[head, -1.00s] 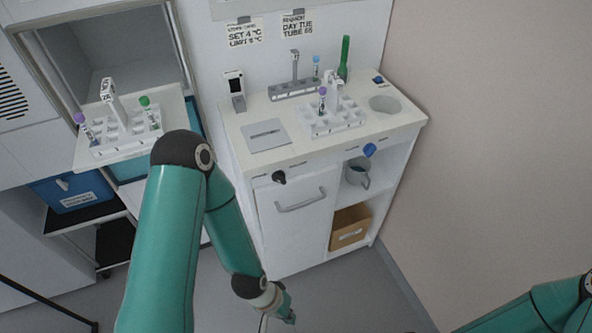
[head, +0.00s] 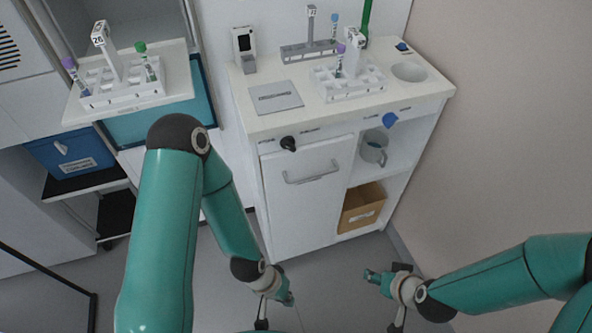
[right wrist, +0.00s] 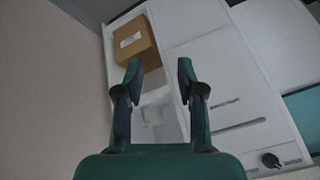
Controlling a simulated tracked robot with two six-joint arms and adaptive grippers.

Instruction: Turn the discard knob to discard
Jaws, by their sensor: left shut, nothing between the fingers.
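A blue knob (head: 390,119) sits on the cabinet's front edge, above the open shelf. A black knob (head: 288,143) sits further left on the same edge, above the door; it also shows in the right wrist view (right wrist: 270,159). The knob labels are too small to read, so I cannot tell which is the discard knob. My left gripper (head: 287,297) is low in front of the cabinet, shut and empty, well below both knobs. My right gripper (head: 372,276) is low in front of the cabinet's right side. Its fingers stand apart and empty in the right wrist view (right wrist: 160,82).
The counter (head: 355,108) holds a white tube rack (head: 350,85), a grey plate (head: 275,96) and a round basin (head: 409,71). A grey mug (head: 374,147) and a cardboard box (head: 362,208) stand on the shelves. The door handle (head: 312,173) protrudes. A wall is at the right.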

